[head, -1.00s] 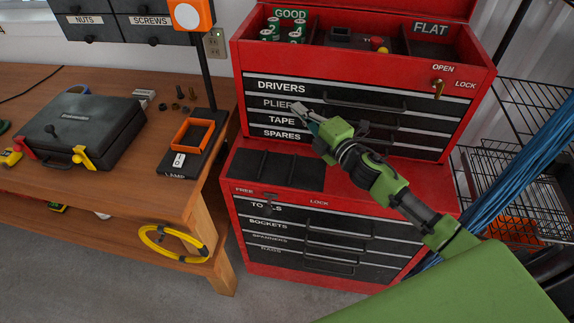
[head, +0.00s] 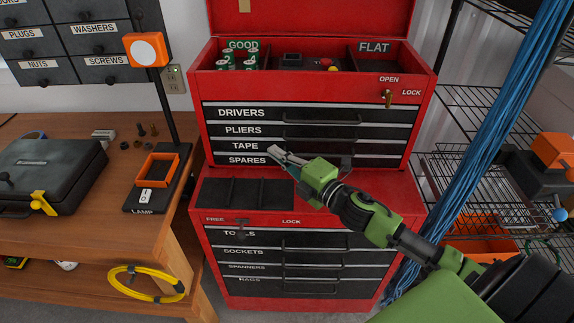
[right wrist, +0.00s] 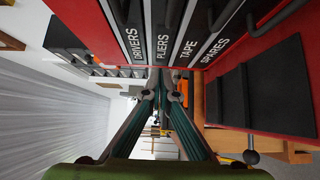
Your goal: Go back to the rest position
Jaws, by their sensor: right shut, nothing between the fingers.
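My right gripper (head: 276,155) is shut and empty. In the head view it is in front of the red tool chest (head: 308,95), by the SPARES drawer (head: 262,160); I cannot tell whether it touches it. Its arm comes in from the lower right. In the right wrist view the closed fingertips (right wrist: 158,84) meet at the middle, with the drawer fronts turned sideways above and to the right. My left gripper is in neither view.
A wooden workbench (head: 60,215) stands at left with a black case (head: 45,172) and a lamp base (head: 158,192). The lower red chest has a black tray (head: 243,192) on top. A wire rack (head: 450,170) and blue cables (head: 500,110) are at right.

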